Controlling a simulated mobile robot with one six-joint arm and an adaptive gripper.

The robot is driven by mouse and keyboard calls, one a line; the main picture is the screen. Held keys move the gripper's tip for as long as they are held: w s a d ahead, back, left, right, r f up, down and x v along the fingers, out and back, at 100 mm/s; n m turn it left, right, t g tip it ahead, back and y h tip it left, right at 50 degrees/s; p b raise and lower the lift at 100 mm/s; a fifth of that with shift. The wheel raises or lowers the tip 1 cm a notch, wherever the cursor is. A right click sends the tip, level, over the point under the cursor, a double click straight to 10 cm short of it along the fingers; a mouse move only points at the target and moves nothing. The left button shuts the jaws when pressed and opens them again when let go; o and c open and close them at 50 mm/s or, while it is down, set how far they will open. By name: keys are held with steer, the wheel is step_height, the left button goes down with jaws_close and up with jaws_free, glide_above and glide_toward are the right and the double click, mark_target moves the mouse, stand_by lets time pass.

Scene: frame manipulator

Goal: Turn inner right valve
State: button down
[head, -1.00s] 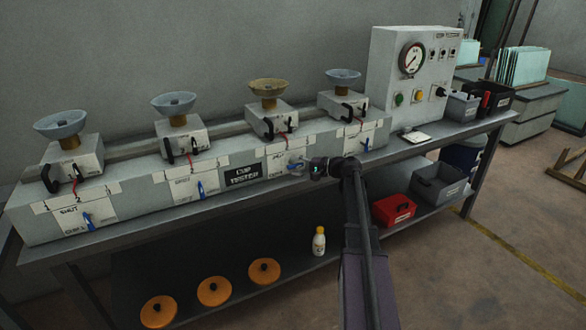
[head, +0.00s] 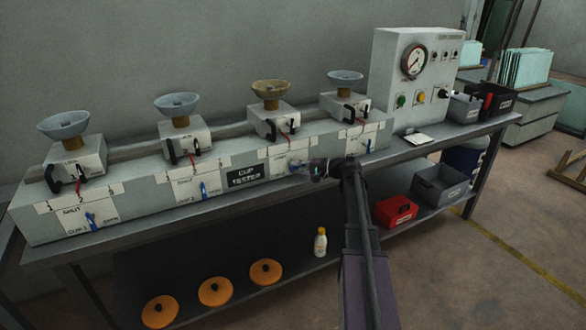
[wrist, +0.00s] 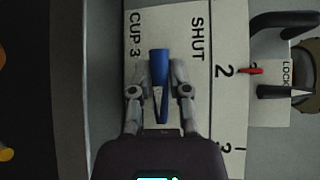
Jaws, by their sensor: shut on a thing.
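The inner right valve has a blue handle (wrist: 160,58) on the white panel (wrist: 215,25) marked CUP 3 and SHUT in the wrist view. The handle lies roughly parallel to the lettering. My gripper (wrist: 160,78) is shut on the handle, with one finger on each side. In the head view my gripper (head: 303,167) reaches the front panel of the third station from the left, right of the CUP TESTER sign (head: 245,176). There the fingers largely hide the handle.
Other blue handles sit on the panels of the first (head: 91,222) and second (head: 203,190) stations. A gauge box (head: 412,85) stands at the bench's right end. Black levers (wrist: 285,93) and a red one (wrist: 250,71) project near the gripper's right in the wrist view.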

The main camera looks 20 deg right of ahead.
steer(key=n+h+p, duration=0.1)
steer(key=p, duration=0.1)
steer(key=h+p, duration=0.1)
steer(key=p, duration=0.1)
steer(key=shift+d+r+n+g+h, duration=0.35)
steer(key=shift+n+g+h, duration=0.05)
steer(key=n+g+h+p, duration=0.1)
steer(key=n+h+p, duration=0.1)
steer(key=p, duration=0.3)
steer(key=shift+a+n+h, duration=0.1)
steer(key=shift+n+h, duration=0.2)
steer(key=shift+h, duration=0.6)
steer(key=n+h+p, duration=0.1)
steer(key=h, duration=0.2)
steer(key=shift+a+n+h+p, duration=0.1)
steer(key=shift+n+h+p, duration=0.2)
steer(key=shift+n, duration=0.1)
steer(key=n+h, duration=0.1)
steer(key=h, duration=0.2)
steer(key=shift+f+n, duration=0.1)
steer(key=shift+n, duration=0.2)
steer(key=shift+h, duration=0.3)
steer(key=c, duration=0.6)
jaws_free()
steer(key=shift+a, duration=0.1)
steer(key=shift+s, duration=0.1)
